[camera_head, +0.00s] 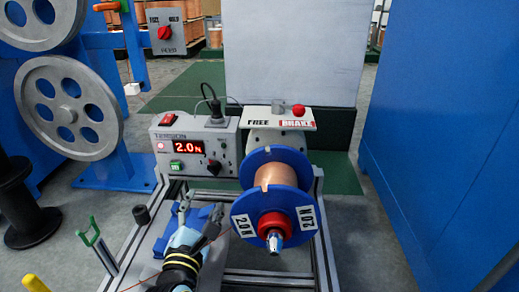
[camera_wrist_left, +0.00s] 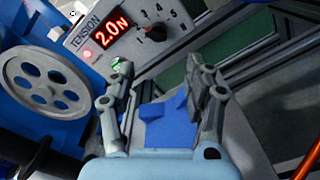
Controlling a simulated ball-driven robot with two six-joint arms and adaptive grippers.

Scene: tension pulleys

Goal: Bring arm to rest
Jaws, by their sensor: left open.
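My left gripper (camera_head: 202,208) is open, in front of the tension box in the head view. In the left wrist view its two fingers (camera_wrist_left: 158,75) stand apart with nothing held between them. A blue block (camera_wrist_left: 165,125) shows beyond and between the fingers; in the head view it sits on the frame, partly hidden by my gripper. The spool (camera_head: 277,188), copper-wound with blue flanges marked 2.0 N, is on its spindle to the right of my gripper, apart from it. My right gripper is not in view.
The tension box (camera_head: 195,145) reads 2.0 N. The FREE/BRAKE plate (camera_head: 280,118) with a red knob is above the spool. A green forked post (camera_head: 90,235) and a black cylinder (camera_head: 141,214) stand left of my gripper. A grey pulley wheel (camera_head: 68,108) and blue cabinet (camera_head: 440,130) flank the frame.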

